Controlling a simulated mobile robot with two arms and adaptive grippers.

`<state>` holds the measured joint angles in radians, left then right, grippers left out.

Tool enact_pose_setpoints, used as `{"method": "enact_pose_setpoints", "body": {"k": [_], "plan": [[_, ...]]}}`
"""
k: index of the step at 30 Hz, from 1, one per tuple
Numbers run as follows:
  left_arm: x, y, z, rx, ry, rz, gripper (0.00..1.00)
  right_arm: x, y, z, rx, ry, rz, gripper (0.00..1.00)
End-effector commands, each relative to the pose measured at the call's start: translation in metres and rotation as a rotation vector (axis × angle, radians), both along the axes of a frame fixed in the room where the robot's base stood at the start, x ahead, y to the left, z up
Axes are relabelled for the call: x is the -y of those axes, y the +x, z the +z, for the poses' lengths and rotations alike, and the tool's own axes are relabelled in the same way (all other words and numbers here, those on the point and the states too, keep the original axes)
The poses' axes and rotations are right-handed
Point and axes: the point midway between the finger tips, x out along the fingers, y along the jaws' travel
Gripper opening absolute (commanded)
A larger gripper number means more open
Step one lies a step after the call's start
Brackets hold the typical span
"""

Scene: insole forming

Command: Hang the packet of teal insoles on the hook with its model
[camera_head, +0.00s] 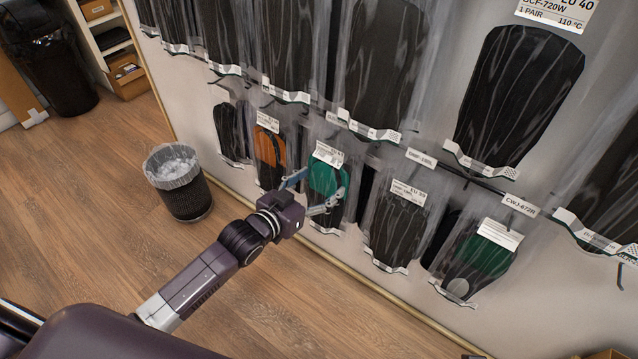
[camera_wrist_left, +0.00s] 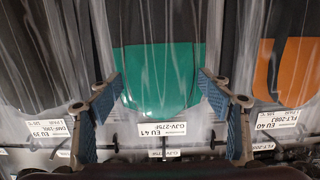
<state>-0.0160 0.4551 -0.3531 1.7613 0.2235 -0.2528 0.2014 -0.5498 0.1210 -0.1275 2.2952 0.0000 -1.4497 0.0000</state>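A clear packet of teal and dark insoles (camera_head: 326,178) hangs in the lower row on the wall. In the left wrist view, the teal part (camera_wrist_left: 158,85) lies between the fingers, and its white label (camera_wrist_left: 165,131) reads EU 41 and seems to read GJV-275F. My left gripper (camera_head: 322,186) is open, one finger on each side of this packet; I cannot tell whether they touch it. A shelf tag (camera_wrist_left: 166,152) behind the label is partly hidden. My right gripper is out of view.
An orange insole packet (camera_head: 269,149) hangs just left of the gripped-around packet, and a dark one (camera_head: 397,232) to its right. An upper row of dark packets (camera_head: 376,65) hangs above. A lined waste bin (camera_head: 180,184) stands on the floor. The wooden floor in front is clear.

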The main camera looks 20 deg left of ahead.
Motion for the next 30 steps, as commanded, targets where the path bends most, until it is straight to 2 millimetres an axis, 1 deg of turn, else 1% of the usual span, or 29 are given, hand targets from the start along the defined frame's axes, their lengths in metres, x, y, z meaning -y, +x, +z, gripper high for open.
{"method": "enact_pose_setpoints", "body": {"k": [1,3,11,14,17,24,30], "plan": [[0.0,0.0,0.0,0.001,0.0,0.0,0.8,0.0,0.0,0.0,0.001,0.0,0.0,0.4],[0.0,0.0,0.0,0.0,0.0,0.0,0.85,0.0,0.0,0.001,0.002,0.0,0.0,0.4],[0.0,0.0,-0.001,-0.002,0.001,0.0,0.85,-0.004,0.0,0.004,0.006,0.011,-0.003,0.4],[-0.002,-0.005,0.0,-0.002,0.001,0.001,0.85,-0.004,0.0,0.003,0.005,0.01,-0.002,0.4],[-0.006,-0.016,0.002,-0.003,0.001,0.0,0.85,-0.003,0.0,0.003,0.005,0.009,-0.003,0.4],[-0.021,-0.06,0.014,-0.004,0.002,-0.001,0.85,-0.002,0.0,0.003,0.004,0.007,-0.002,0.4],[-0.032,-0.091,0.022,-0.003,0.0,-0.001,0.85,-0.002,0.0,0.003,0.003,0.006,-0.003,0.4]]}}
